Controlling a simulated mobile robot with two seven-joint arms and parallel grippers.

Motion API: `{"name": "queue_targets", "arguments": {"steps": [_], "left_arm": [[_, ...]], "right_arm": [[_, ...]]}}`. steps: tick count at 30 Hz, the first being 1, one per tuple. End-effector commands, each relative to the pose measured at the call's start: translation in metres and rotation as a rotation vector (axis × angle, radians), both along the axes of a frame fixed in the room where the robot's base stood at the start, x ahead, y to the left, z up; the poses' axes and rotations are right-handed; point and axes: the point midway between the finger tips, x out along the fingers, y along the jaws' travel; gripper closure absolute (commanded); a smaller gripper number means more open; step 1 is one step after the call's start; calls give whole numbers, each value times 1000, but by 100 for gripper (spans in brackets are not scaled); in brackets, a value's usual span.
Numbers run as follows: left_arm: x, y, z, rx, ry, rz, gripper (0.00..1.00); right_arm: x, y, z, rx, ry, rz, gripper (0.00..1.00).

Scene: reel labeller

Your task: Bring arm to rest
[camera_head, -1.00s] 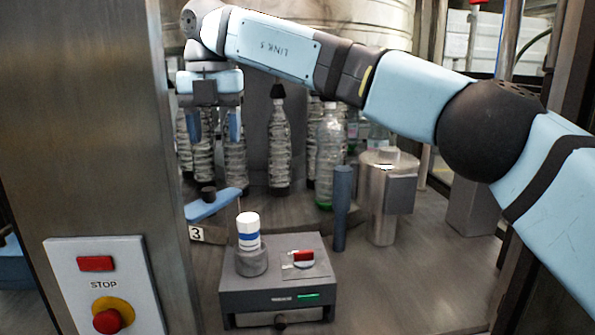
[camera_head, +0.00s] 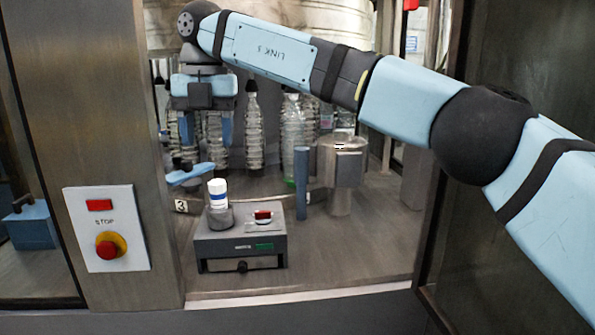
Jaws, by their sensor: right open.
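My right arm (camera_head: 407,95) reaches in from the right across the open machine bay. Its gripper (camera_head: 206,130) hangs at the upper left of the bay, pointing down. Its two blue fingers are apart, with nothing seen between them. Bottles stand behind it, and I cannot tell the exact gap to them. My left gripper is not in view.
Several clear bottles (camera_head: 253,132) stand at the back. A grey box (camera_head: 240,251) with a white bottle (camera_head: 218,193) and a red switch (camera_head: 263,214) sits in front. A blue-grey post (camera_head: 302,183) and metal cylinder (camera_head: 341,185) stand right of it. A stop panel (camera_head: 106,229) is at left.

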Motion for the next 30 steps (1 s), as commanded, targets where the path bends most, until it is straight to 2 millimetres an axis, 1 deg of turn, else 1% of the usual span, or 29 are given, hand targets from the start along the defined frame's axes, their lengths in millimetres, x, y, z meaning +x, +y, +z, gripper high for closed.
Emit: {"name": "queue_targets", "arguments": {"steps": [1,5,9,11,12,14,15,18,20,23,26,29,30], "left_arm": [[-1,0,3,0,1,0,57],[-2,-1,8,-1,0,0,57],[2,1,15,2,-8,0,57],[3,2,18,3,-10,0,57],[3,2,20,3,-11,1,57],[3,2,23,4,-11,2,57],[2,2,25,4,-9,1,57],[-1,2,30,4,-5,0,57],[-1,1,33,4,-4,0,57],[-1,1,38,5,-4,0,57],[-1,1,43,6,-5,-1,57],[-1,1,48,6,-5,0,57],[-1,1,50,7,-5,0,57]], "right_arm": [[-3,8,-20,47,49,36,43],[-13,26,-52,190,147,115,43],[-29,47,-85,381,266,190,43],[-39,56,-98,482,325,216,43],[-45,62,-107,560,367,230,43],[-56,70,-118,690,433,243,43],[-63,75,-124,785,476,245,43],[-76,82,-134,1023,574,221,43],[-81,81,-139,1163,622,186,43],[-84,75,-144,1391,690,94,43],[-81,61,-152,1601,734,-39,43],[-74,39,-166,1789,760,-212,43],[-70,29,-173,1856,763,-291,43]]}}
